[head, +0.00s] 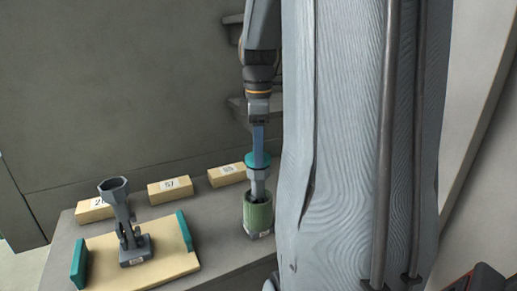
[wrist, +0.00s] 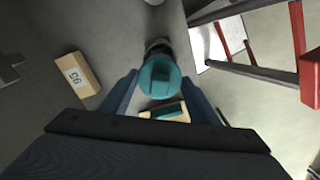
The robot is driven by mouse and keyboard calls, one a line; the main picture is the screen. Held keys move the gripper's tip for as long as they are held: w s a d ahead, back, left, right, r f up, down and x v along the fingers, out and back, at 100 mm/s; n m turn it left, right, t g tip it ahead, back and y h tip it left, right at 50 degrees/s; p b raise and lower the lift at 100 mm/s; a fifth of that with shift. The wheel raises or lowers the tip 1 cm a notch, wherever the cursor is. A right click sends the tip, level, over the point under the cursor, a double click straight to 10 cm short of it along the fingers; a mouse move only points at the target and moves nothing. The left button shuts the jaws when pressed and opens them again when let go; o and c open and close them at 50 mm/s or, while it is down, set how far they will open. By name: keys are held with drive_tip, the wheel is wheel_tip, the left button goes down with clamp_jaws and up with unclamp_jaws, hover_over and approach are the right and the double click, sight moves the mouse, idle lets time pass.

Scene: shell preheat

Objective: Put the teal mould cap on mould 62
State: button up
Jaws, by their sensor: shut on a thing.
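My gripper (head: 258,157) points straight down, its blue fingers shut on the teal mould cap (head: 250,157). In the wrist view the cap (wrist: 158,76) sits between the fingertips. I cannot tell whether the cap touches the cup. Another grey mould (head: 121,205) with an open faceted cup stands upright on a wooden board (head: 170,265). Small labels on its base and on the cylinder are too small to read, so I cannot tell which is 62.
Several labelled wooden blocks, one of them in the middle (head: 170,189), line the back of the grey table (head: 215,225). The board has teal end strips (head: 79,263). A red-framed structure (wrist: 297,40) is at the right in the wrist view. My column hides the table's right side.

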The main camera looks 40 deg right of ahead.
drive_tip(key=shift+f, duration=0.4)
drive_tip(key=o, duration=0.8)
wheel_tip(320, 180, up, 5)
drive_tip(key=p, duration=0.4)
drive_tip(key=shift+r, duration=2.95)
